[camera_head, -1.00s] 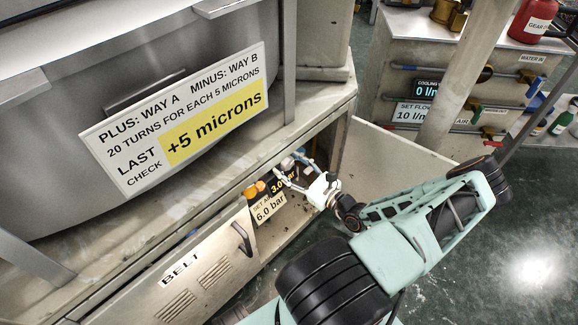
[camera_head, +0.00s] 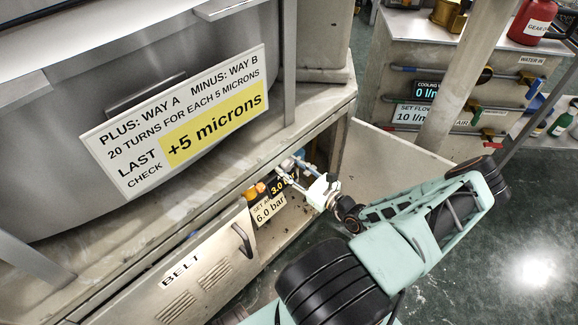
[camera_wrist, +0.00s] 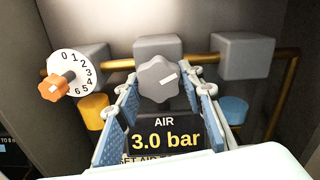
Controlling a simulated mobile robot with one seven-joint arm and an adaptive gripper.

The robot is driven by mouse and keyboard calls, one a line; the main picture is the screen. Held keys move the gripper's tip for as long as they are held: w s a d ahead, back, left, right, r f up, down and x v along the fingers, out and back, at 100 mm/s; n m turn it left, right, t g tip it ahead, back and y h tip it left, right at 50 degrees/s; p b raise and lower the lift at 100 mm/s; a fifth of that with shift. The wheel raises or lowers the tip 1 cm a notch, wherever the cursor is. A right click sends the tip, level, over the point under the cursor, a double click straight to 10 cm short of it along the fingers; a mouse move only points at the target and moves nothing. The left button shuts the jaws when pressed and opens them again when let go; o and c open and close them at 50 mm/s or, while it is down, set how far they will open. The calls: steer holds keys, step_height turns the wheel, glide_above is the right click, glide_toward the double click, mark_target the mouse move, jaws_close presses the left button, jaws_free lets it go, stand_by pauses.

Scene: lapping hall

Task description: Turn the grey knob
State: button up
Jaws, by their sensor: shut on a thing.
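In the head view my gripper (camera_head: 292,170) reaches into the open cabinet below the big machine. There the knob is mostly hidden by the fingers. A sign (camera_head: 268,209) under the display reads 6.0 bar, with its upper line partly covered.
An orange knob (camera_wrist: 54,87) on a numbered white dial (camera_wrist: 75,70) is left of my fingers. A yellow cap (camera_wrist: 94,111) and a blue cap (camera_wrist: 234,110) flank them below. A brass pipe (camera_wrist: 286,54) runs behind. The BELT door (camera_head: 205,265) is left of the opening.

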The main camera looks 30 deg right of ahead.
steer(key=m+p, duration=0.1)
steer(key=m, duration=0.2)
steer(key=shift+a+m, duration=0.1)
steer(key=shift+m, duration=0.2)
steer(key=m, duration=0.4)
steer(key=shift+m+p, duration=0.3)
steer(key=shift+p, duration=0.05)
steer(key=m, duration=0.4)
steer(key=shift+a+m, duration=0.15)
steer(key=shift+m, duration=0.15)
steer(key=m, duration=0.4)
steer(key=shift+s+r, duration=0.1)
steer(key=m, duration=0.5)
steer(key=shift+r, duration=0.1)
steer(key=m, duration=0.4)
steer(key=shift+m+b, duration=0.3)
steer(key=m, duration=0.4)
steer(key=shift+r, duration=0.15)
steer(key=m, duration=0.4)
steer(key=shift+m, duration=0.3)
